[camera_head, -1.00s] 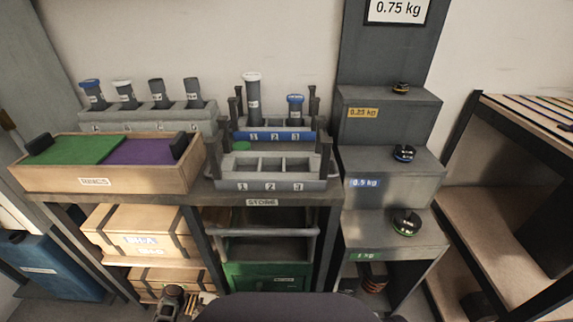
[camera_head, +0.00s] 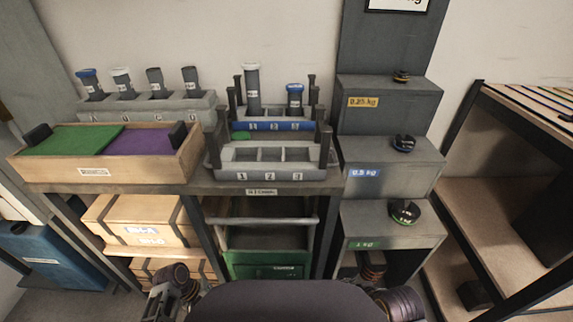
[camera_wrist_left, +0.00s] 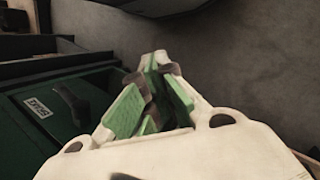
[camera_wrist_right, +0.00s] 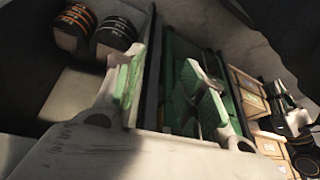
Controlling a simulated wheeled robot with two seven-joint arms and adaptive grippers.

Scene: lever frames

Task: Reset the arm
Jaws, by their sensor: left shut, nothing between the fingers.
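My left gripper (camera_wrist_left: 155,65) shows in the left wrist view with its green-padded fingers shut together and nothing between them. A dark green case (camera_wrist_left: 60,110) with a white label is to its left in that view. My right gripper (camera_wrist_right: 164,56) shows in the right wrist view with its two green-padded fingers apart and no object held between them. Neither gripper's fingers show in the head view. My dark arm joints show at its bottom edge, on both sides of my rounded body.
A shelf (camera_head: 330,188) carries a wooden bin (camera_head: 100,172) with green and purple sections, and racks (camera_head: 270,170) with tubes. Grey steps (camera_head: 390,165) with round weights stand to the right. Wooden boxes (camera_head: 140,220) and a green case (camera_head: 265,262) sit below. Orange-banded weights (camera_wrist_right: 75,25) show near my right gripper.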

